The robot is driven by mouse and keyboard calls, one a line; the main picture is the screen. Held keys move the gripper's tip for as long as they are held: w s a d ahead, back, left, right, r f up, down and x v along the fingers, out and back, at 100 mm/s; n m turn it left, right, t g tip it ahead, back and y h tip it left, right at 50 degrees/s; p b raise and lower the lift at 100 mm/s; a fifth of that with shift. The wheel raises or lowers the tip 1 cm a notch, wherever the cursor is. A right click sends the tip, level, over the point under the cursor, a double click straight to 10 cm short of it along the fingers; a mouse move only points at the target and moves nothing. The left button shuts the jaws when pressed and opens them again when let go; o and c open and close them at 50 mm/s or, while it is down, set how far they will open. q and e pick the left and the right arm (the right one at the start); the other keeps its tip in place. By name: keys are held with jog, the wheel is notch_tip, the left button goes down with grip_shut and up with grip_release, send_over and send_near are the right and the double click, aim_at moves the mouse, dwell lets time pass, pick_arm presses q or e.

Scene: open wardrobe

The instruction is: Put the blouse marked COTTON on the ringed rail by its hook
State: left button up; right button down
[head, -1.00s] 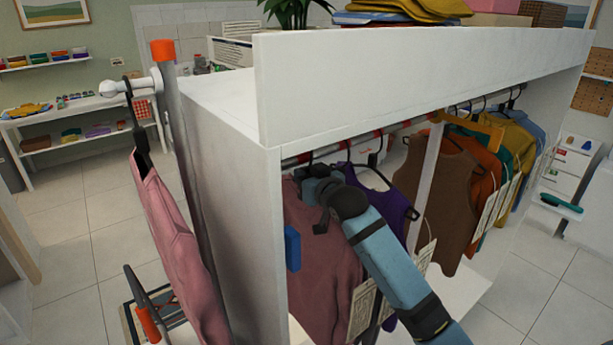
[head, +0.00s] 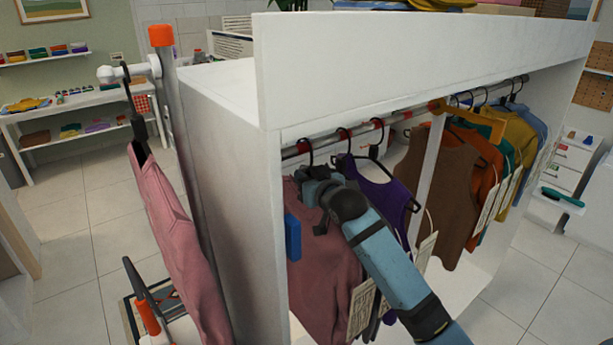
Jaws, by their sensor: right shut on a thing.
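My right gripper (head: 310,188) is inside the wardrobe, just below the rail, shut at the top of a dusty-pink blouse (head: 322,262), at its hanger. The blouse's dark hook (head: 305,153) is at the left end of the ringed rail (head: 330,137); I cannot tell whether it bears on the rail. A tag (head: 361,308) hangs near the blouse's right edge, its print too small to read. A second pink garment (head: 172,225) hangs outside, at the wardrobe's left side. My left gripper is not in view.
A purple top (head: 380,190) hangs close right of my gripper, then a white divider (head: 428,180), a brown top (head: 440,190) and several other garments. The wardrobe's white side panel (head: 225,190) stands close on the left. A blue block (head: 293,237) shows beside the blouse.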

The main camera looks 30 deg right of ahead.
jog(key=shift+f, duration=0.15)
dwell(0.3)
jog(key=shift+f, duration=0.15)
jog(key=shift+f, duration=0.1)
jog(key=c, duration=0.9)
grip_release()
jog(key=shift+f, duration=0.1)
